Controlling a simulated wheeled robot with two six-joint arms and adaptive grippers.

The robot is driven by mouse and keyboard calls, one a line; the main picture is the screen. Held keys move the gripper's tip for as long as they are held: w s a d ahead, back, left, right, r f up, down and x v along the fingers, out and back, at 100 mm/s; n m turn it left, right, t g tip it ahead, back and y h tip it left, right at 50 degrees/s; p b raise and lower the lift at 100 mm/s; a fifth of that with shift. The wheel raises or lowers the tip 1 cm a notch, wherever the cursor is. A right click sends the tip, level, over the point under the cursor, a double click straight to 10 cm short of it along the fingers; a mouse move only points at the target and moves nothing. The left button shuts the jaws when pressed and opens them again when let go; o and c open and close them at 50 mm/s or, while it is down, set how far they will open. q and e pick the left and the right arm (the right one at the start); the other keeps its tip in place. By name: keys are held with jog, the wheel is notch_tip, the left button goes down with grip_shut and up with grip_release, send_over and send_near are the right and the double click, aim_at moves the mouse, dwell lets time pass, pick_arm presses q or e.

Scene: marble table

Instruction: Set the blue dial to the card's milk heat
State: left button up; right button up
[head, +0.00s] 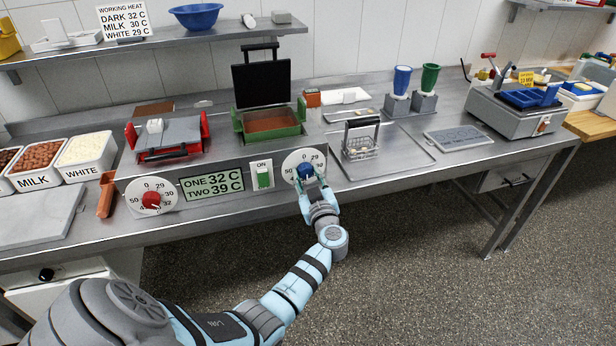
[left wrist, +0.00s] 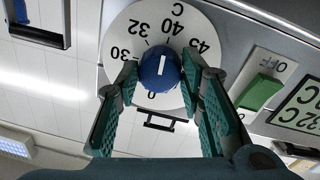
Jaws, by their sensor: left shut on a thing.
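The blue dial (head: 305,170) is a blue knob on a round white scale on the table's front panel. In the left wrist view the blue knob (left wrist: 159,72) has a white line, with scale numbers 30, 32, 40 and 45 around it, seen upside down. The line runs roughly up and down in that view; I cannot tell which number it points at. My left gripper (left wrist: 161,78) is shut on the knob, one green finger on each side. The card (head: 124,22) on the shelf reads DARK 32 C, MILK 30 C, WHITE 29 C. My right gripper is out of view.
A readout (head: 212,184) shows ONE 32 C and TWO 39 C. A green switch (head: 263,178) marked ON sits left of the blue dial. A red dial (head: 151,200) is farther left.

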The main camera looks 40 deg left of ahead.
pick_arm(q)
jog(key=n, duration=0.3)
jog(key=shift+n+p, duration=0.35)
jog(key=shift+n, duration=0.05)
jog(key=n, duration=0.3)
jog(key=shift+w+n, duration=0.1)
jog(key=shift+n, duration=0.3)
jog(key=n+b, duration=0.1)
jog(key=n, duration=0.3)
jog(key=shift+n+y, duration=0.4)
jog(key=n+b, duration=0.1)
jog(key=n, duration=0.4)
jog(key=shift+b, duration=0.35)
jog(key=shift+r, duration=0.1)
jog(key=o, duration=1.2)
jog(key=shift+c, duration=0.2)
jog(key=v, duration=0.7)
jog(key=shift+d, duration=0.3)
